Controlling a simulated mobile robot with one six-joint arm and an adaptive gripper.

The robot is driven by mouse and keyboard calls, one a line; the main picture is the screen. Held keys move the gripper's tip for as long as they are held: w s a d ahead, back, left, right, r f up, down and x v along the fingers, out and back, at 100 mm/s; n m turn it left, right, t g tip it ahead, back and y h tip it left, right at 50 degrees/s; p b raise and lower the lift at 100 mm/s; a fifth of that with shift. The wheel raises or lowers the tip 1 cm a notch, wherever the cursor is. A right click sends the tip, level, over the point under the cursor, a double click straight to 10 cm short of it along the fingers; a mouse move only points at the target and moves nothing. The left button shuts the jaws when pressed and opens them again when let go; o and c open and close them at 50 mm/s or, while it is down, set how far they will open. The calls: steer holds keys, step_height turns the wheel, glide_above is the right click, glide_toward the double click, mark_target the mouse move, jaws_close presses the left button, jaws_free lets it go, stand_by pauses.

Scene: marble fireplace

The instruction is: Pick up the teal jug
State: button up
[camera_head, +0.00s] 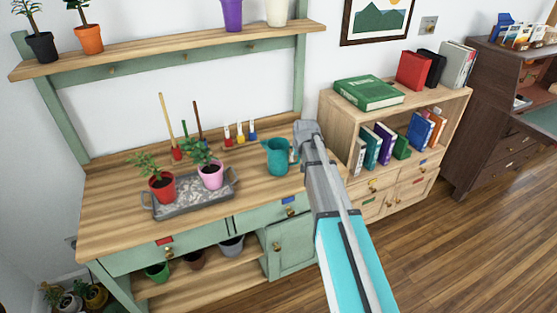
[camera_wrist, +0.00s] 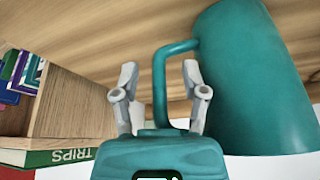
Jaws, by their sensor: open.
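The teal jug (camera_head: 276,157) stands upright on the wooden top of the green workbench (camera_head: 118,216), near its right end, with its handle facing right. In the wrist view the jug (camera_wrist: 252,80) fills the right side, and its handle (camera_wrist: 160,88) shows between my fingers. My gripper (camera_head: 300,147) is at the handle side of the jug. In the wrist view my gripper (camera_wrist: 160,72) is open, with one finger on each side of the handle. Whether a finger touches the handle cannot be told.
A grey tray (camera_head: 187,209) with two potted plants lies left of the jug. Several small red, yellow and blue items (camera_head: 240,134) stand behind it. A wooden bookcase (camera_head: 335,117) with books is to the right. A shelf (camera_head: 165,46) with pots hangs above.

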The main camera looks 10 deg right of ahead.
jaws_close()
stand_by(0.3)
steer(key=shift+r, duration=0.1)
stand_by(0.5)
step_height(320, 180, up, 3)
steer(key=p, duration=0.3)
steer(key=s+d+r+p, duration=0.1)
steer(key=s+r+p, duration=0.8)
steer(key=s, duration=0.5)
steer(key=shift+d+r+p, duration=0.3)
steer(key=shift+r+p, duration=0.1)
steer(key=shift+p, duration=0.1)
